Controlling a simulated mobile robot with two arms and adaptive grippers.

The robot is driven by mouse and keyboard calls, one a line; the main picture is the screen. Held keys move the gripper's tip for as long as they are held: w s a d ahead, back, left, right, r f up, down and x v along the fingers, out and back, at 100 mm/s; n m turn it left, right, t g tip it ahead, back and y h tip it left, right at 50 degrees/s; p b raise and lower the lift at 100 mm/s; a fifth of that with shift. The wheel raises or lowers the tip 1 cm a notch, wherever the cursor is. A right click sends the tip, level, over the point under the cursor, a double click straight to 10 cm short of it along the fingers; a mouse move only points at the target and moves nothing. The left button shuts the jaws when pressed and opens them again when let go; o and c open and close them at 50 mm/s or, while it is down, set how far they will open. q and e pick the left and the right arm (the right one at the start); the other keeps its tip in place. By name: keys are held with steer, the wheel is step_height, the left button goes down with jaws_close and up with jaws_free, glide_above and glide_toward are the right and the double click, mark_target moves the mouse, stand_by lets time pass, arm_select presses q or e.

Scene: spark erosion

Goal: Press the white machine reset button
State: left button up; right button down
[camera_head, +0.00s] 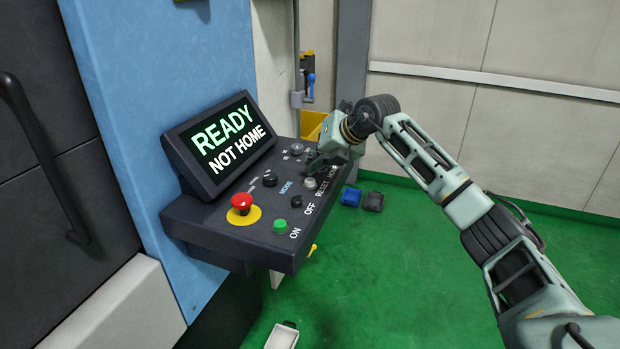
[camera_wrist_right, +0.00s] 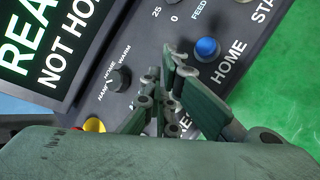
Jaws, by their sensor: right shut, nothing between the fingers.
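The white reset button (camera_head: 310,184) shows as a small pale grey-white cap on the sloped dark console (camera_head: 225,232), beside the RESET label. My right gripper (camera_head: 314,164) is shut and empty, with its fingers low over the console just behind the button. In the head view a small gap seems to show between them, but I cannot tell the height. In the wrist view the right gripper (camera_wrist_right: 166,78) covers the reset button and part of its label. My left gripper is not in view.
Close by are a black OFF button (camera_head: 296,201), green ON button (camera_head: 280,227), red emergency stop (camera_head: 241,202), mode knob (camera_head: 270,178) and blue HOME button (camera_wrist_right: 207,48). A screen (camera_head: 222,140) reads READY, NOT HOME. Green floor (camera_head: 390,270) lies open to the right.

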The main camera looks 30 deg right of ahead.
step_height(320, 180, up, 5)
steer(key=p, duration=0.3)
steer(key=shift+p, duration=0.35)
steer(key=shift+f, duration=0.1)
stand_by(0.7)
